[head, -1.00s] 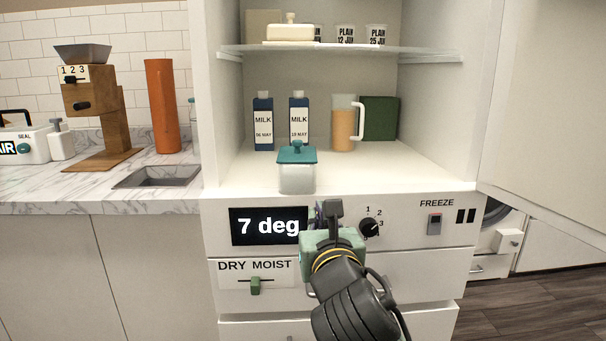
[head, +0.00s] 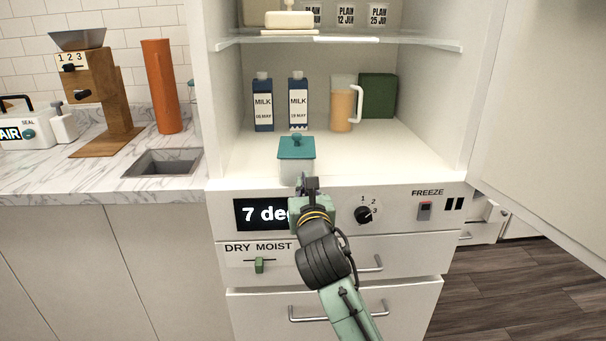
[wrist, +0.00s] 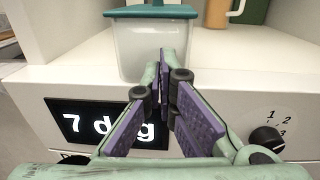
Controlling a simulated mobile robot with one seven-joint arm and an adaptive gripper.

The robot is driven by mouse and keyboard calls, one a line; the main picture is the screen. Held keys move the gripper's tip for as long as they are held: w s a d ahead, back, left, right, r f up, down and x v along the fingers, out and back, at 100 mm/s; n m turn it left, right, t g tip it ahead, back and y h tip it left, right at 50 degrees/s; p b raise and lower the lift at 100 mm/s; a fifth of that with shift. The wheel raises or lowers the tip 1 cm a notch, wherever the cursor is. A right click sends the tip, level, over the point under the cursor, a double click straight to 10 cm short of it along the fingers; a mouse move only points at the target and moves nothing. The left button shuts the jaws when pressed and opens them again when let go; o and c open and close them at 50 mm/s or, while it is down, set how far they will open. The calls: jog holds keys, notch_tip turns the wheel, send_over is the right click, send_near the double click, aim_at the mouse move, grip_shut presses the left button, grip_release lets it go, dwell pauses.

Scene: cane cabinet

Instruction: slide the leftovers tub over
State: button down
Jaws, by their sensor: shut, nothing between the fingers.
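The leftovers tub (head: 297,168) is a clear, whitish square container with a teal lid and knob. It stands upright near the front edge of the cabinet's lower shelf. In the wrist view the tub (wrist: 150,48) is straight ahead, its lid partly cut off by the top edge. My gripper (head: 309,182) is at the shelf's front edge, just in front of the tub's lower right part. In the wrist view my gripper (wrist: 163,60) has its purple-padded fingers brought together at the tips, with nothing between them. The tips overlap the tub's lower right front; I cannot tell whether they touch it.
Two milk cartons (head: 263,105) (head: 298,104), a jug (head: 342,108) and a green box (head: 377,96) stand farther back on the shelf (head: 365,155). A glass shelf (head: 400,41) is above. The open door (head: 550,110) is at right. Shelf space right of the tub is clear.

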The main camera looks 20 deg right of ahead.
jog(key=shift+w+d, duration=0.15)
jog(key=shift+w, duration=0.4)
jog(key=b+x, duration=0.2)
jog(key=x, duration=0.9)
jog(key=shift+w, duration=0.25)
jog(key=shift+s, duration=0.1)
